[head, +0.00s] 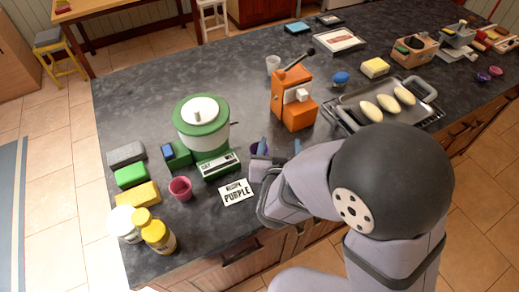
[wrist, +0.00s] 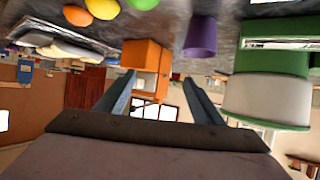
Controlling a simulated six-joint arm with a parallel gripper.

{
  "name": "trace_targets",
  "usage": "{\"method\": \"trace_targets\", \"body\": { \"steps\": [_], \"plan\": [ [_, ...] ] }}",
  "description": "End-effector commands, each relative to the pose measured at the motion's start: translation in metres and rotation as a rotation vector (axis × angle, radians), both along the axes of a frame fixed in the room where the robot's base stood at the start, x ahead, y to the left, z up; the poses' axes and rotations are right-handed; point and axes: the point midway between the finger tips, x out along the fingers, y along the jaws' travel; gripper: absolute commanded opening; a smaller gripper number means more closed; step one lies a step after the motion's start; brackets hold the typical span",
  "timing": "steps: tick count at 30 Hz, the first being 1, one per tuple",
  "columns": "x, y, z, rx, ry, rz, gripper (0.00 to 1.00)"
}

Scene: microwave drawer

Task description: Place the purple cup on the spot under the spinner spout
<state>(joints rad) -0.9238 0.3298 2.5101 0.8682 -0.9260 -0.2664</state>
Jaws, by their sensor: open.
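The purple cup (head: 254,148) stands on the dark counter just right of the spinner and is partly hidden by my gripper in the head view. It also shows in the upside-down wrist view (wrist: 200,36), apart from the fingers. The spinner (head: 203,125) is a green machine with a white drum and lid; it shows at the right in the wrist view (wrist: 268,98). I cannot make out its spout or the spot under it. My gripper (head: 280,147) is open and empty, its fingers apart in the wrist view (wrist: 158,79), low near the counter's front edge.
An orange machine (head: 293,100) stands behind my gripper. A tray (head: 362,97) with yellow loaves is to the right. Sponges and jars (head: 158,237) line the left edge.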

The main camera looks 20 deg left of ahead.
Motion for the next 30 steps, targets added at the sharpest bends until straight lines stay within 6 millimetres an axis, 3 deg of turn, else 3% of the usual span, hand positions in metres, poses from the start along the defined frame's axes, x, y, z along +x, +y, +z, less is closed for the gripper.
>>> {"method": "trace_targets", "body": {
  "steps": [4, 10, 30],
  "plan": [
    [-0.019, 0.028, -0.022, -0.028, 0.086, 0.147, 0.61],
    [-0.034, 0.037, -0.038, -0.040, 0.160, 0.204, 0.61],
    [-0.017, 0.045, -0.051, -0.036, 0.163, 0.200, 0.61]
  ]
}}
